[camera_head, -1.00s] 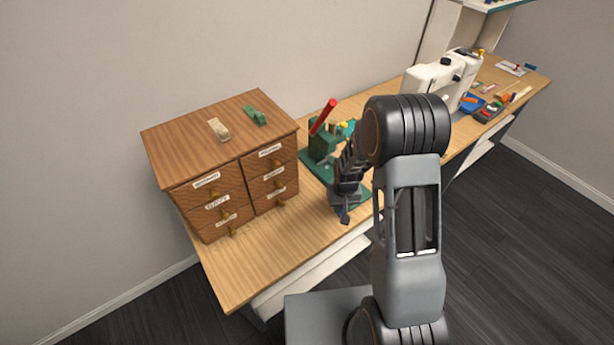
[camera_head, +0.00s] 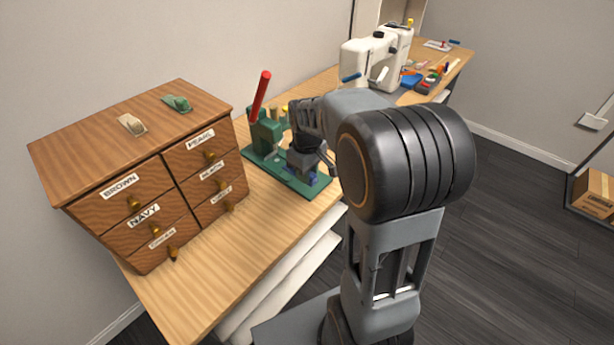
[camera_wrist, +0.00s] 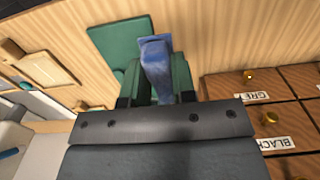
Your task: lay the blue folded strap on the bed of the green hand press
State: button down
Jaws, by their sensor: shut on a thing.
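The green hand press (camera_head: 267,135) stands on the bench with its red lever raised and its flat green base plate (camera_head: 318,190) reaching toward the bench front. My gripper (camera_head: 308,172) is over the front part of that plate, pointing down. It is shut on the blue folded strap (camera_wrist: 156,68), which shows between the fingers in the wrist view; only a bit of blue (camera_head: 314,178) shows in the head view. In the wrist view the green plate (camera_wrist: 115,42) lies behind the strap. I cannot tell whether the strap touches it.
A wooden drawer cabinet (camera_head: 140,180) with labelled drawers stands left of the press, with two small items on top. A white sewing machine (camera_head: 375,62) and several small tools are farther along the bench. The bench front left of my gripper is clear.

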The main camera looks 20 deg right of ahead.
jog(key=w+d+f, duration=0.1)
jog(key=w+f, duration=0.1)
jog(key=w+d+f, duration=0.3)
jog(key=w+f, duration=0.1)
jog(key=w, duration=0.1)
jog(key=shift+w+d+f, duration=0.1)
jog(key=shift+d+f, duration=0.1)
jog(key=shift+f, duration=0.2)
jog(key=shift+w+d+f, duration=0.3)
jog(key=shift+w+f, duration=0.15)
jog(key=shift+f, duration=1.65)
jog(key=shift+f, duration=0.1)
jog(key=c, duration=0.9)
grip_release()
jog(key=shift+c, duration=0.2)
